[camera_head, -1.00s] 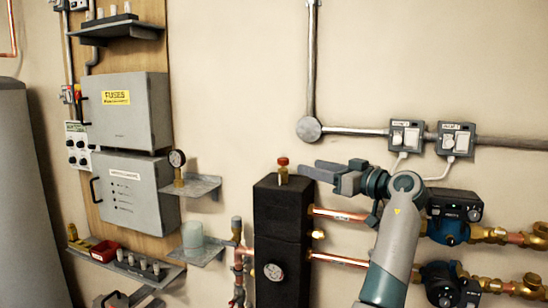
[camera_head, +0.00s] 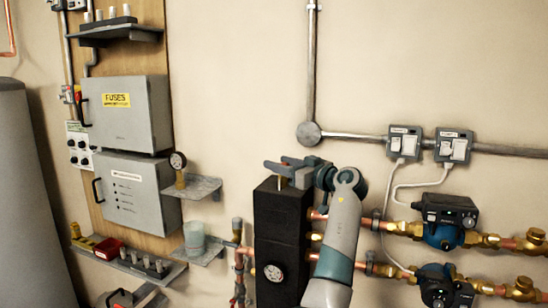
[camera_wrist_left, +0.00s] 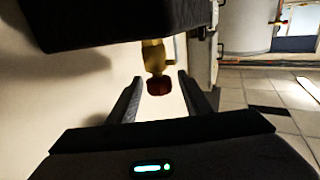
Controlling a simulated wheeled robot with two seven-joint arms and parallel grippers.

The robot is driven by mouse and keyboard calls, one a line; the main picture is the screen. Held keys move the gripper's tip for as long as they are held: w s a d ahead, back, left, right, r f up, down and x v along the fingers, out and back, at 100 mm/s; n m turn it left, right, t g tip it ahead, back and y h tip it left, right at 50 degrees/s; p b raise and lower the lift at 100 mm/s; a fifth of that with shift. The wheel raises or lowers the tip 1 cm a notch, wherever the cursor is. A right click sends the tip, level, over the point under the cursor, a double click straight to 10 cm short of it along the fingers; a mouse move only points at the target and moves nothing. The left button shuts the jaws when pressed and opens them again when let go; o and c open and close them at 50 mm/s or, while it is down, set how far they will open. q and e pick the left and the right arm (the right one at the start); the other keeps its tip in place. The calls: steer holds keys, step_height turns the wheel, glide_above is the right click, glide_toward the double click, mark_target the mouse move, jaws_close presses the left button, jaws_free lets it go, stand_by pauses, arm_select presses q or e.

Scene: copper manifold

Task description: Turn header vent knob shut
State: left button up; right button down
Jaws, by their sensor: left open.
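The black header block (camera_head: 282,222) stands upright against the wall, with a round gauge on its front. In the left wrist view, the header (camera_wrist_left: 120,22) fills the top and a brass vent (camera_wrist_left: 153,58) with a red knob (camera_wrist_left: 158,87) projects from it, appearing upside down. My left gripper (camera_head: 279,169) is at the top of the header, open. In the wrist view its two fingers (camera_wrist_left: 163,90) stand either side of the red knob, with visible gaps. In the head view the gripper hides the knob. My right gripper is not seen.
Copper pipes with blue pumps (camera_head: 443,234) run to the right of the header. Switches (camera_head: 404,143) with hanging white cables are above them. Small shelves (camera_head: 200,187) and a fuse box (camera_head: 126,112) are to the left.

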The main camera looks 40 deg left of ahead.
arm_select(q)
steer(key=shift+p+x, duration=0.4)
steer(key=shift+x, duration=1.15)
steer(key=shift+c, duration=0.7)
steer(key=c, duration=0.9)
